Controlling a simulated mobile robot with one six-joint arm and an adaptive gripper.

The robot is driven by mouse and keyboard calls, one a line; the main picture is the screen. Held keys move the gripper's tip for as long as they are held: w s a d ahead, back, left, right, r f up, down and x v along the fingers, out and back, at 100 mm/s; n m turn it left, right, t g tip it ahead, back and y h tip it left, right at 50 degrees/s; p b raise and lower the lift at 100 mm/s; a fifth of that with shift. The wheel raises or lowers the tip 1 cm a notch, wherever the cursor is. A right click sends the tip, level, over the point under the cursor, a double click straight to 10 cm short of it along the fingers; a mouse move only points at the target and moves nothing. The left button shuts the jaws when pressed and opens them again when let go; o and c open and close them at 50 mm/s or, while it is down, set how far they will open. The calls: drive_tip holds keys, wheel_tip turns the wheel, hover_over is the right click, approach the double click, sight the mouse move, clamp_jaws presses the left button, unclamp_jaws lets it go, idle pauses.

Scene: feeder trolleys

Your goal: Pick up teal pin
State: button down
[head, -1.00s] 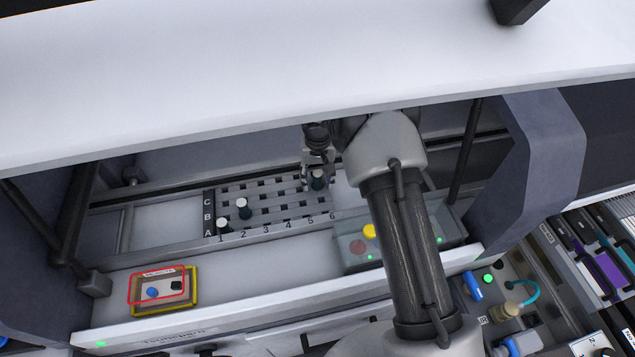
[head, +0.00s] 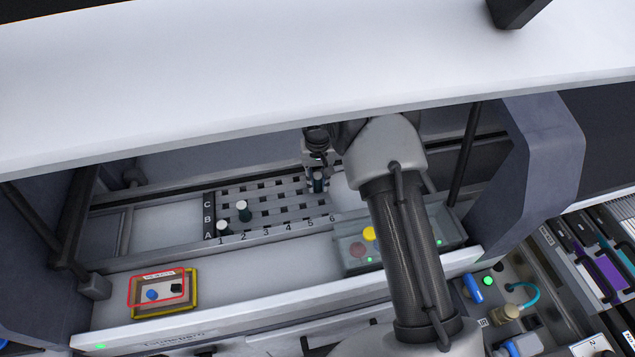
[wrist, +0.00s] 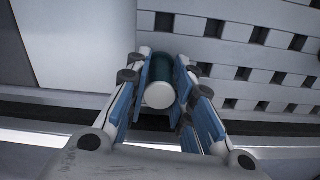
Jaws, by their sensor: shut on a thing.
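The teal pin (wrist: 161,91), a dark teal cylinder with a white end, is between the blue-padded fingers of my gripper (wrist: 163,85) in the wrist view. In the head view the pin (head: 319,183) shows at the far right end of the slotted grid rack (head: 265,205), and my gripper (head: 318,172) is around it from above. My gripper is shut on it. I cannot tell whether the pin's lower end is still in the rack. Two similar dark pins with white ends, one front (head: 222,228) and one behind (head: 243,211), stand at the rack's left part.
A red-outlined box (head: 163,291) with a blue button sits at the front left. A white panel (head: 250,70) overhangs above, and a dark post (head: 467,150) stands at right.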

sight(317, 176)
drive_tip(key=shift+r, duration=0.1)
wheel_tip(317, 176, up, 10)
drive_tip(key=p, duration=0.2)
drive_tip(key=shift+p, duration=0.35)
drive_tip(key=shift+a, duration=0.1)
